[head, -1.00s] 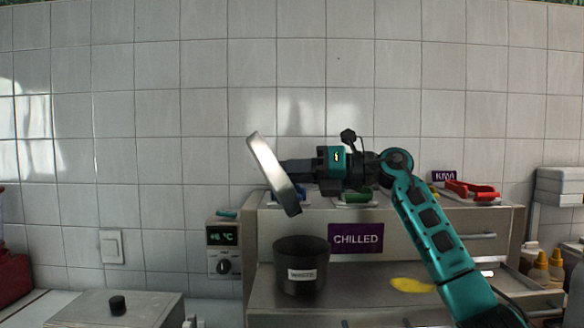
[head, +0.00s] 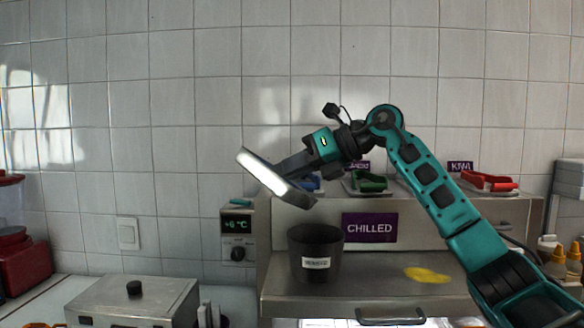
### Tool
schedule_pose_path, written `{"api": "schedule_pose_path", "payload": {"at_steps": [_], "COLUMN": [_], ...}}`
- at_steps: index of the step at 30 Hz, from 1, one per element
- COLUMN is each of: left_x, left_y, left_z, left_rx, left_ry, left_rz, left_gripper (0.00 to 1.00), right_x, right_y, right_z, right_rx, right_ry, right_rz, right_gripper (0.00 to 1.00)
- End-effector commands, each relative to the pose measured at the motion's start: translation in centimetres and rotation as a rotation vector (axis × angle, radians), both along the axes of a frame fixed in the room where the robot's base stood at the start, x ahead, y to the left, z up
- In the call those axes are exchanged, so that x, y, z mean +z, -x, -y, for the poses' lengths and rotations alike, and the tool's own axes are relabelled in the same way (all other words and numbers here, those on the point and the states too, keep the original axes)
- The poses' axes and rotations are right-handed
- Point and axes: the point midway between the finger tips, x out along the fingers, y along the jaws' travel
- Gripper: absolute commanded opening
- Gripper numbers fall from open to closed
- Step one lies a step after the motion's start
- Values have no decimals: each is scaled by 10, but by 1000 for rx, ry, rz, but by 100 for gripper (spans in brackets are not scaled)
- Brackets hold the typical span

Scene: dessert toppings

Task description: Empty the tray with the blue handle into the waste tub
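My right gripper (head: 288,172) is shut on a shiny metal tray (head: 268,177), held tilted in the air with its lower end to the right. No handle colour shows on the held tray; the gripper covers that part. The black waste tub (head: 315,262), with a white label, stands upright below it on the steel counter. The tray's lower end is above the tub, well apart from it. A blue handle (head: 309,182) shows behind the gripper on the chilled unit, partly hidden; I cannot tell whether its tray sits there. My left gripper is not in view.
A green-handled tray (head: 368,182) and a red-handled tray (head: 488,182) sit on the chilled unit (head: 430,210). A yellow patch (head: 427,275) lies on the steel counter (head: 385,288). A lidded metal box (head: 130,303) stands at lower left. Yellow-capped bottles (head: 560,262) stand at right.

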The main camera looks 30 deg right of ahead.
Motion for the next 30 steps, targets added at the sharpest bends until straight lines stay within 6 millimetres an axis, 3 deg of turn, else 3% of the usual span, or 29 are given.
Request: {"api": "schedule_pose_path", "payload": {"at_steps": [30], "left_x": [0], "left_y": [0], "left_z": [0], "left_rx": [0], "left_ry": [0], "left_rz": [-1], "left_gripper": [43], "right_x": [-28], "right_y": [-7], "right_z": [-19], "right_rx": [0], "right_ry": [412], "right_rz": [-146], "right_gripper": [0]}}
